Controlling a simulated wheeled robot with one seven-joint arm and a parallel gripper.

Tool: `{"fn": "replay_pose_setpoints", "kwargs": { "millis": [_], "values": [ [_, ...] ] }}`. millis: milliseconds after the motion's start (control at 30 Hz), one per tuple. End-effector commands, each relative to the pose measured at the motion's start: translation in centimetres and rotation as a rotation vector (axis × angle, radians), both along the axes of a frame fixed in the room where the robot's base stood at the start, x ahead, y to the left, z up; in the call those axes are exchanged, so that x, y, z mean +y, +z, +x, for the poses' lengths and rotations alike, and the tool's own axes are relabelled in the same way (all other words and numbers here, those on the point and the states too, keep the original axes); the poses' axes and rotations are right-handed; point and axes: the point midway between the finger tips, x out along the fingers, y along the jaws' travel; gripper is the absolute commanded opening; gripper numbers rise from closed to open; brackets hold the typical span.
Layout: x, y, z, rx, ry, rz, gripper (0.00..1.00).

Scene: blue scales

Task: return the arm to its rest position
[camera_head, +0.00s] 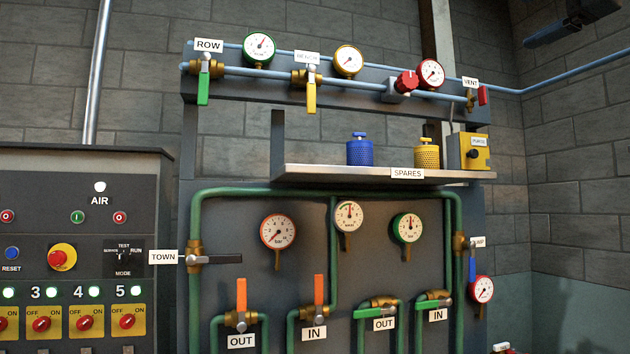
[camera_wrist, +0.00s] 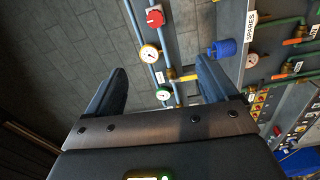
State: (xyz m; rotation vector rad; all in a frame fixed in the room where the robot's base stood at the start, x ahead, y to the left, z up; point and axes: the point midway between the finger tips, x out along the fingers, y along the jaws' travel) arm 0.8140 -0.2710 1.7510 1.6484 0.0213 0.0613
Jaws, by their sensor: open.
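My gripper (camera_wrist: 160,88) shows in the wrist view, with its two dark fingers spread wide apart and nothing held between them. Beyond the fingers, the upper pipe rack with its gauges and the red knob (camera_wrist: 155,18) shows turned on its side. The blue canister (camera_wrist: 223,48) shows just beyond the right finger, apart from it as far as I can tell. My arm and gripper do not show in the head view.
A panel with a SPARES shelf (camera_head: 300,173) holds a blue canister (camera_head: 360,151) and a yellow canister (camera_head: 427,154). Green pipes, valves and gauges fill the panel below. A control console (camera_head: 30,190) stands at left. Bare brick wall (camera_head: 575,150) lies at right.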

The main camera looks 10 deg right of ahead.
Motion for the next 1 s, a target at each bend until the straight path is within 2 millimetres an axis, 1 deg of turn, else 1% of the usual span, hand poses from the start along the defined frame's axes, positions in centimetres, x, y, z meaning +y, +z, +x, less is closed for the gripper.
{"fn": "replay_pose_setpoints", "kwargs": {
  "millis": [33,133,267,367,467,500,667,700,767,800,833,867,900,967,1000],
  "values": [
    [-0.2,-0.9,0.6,0.001,0.007,0.021,0.86],
    [-0.7,-2.4,1.6,-0.009,0.013,0.065,0.86],
    [-1.3,-5.1,3.1,-0.021,0.027,0.138,0.86],
    [-1.8,-7.9,4.6,-0.031,0.037,0.210,0.86],
    [-2.1,-11.8,6.4,-0.042,0.047,0.305,0.86],
    [-2.2,-13.6,7.2,-0.046,0.052,0.349,0.86],
    [-1.9,-20.9,9.7,-0.063,0.060,0.518,0.86],
    [-1.7,-22.8,10.2,-0.066,0.060,0.559,0.86],
    [-1.3,-25.7,10.8,-0.069,0.060,0.619,0.86],
    [-0.9,-27.6,11.2,-0.071,0.059,0.657,0.86],
    [-0.6,-29.1,11.4,-0.071,0.057,0.686,0.86],
    [-0.3,-30.5,11.6,-0.073,0.055,0.714,0.86],
    [0.1,-32.5,11.8,-0.073,0.053,0.753,0.86],
    [0.8,-35.4,12.0,-0.073,0.046,0.807,0.86],
    [1.4,-37.2,12.0,-0.073,0.043,0.843,0.86]
  ]
}}
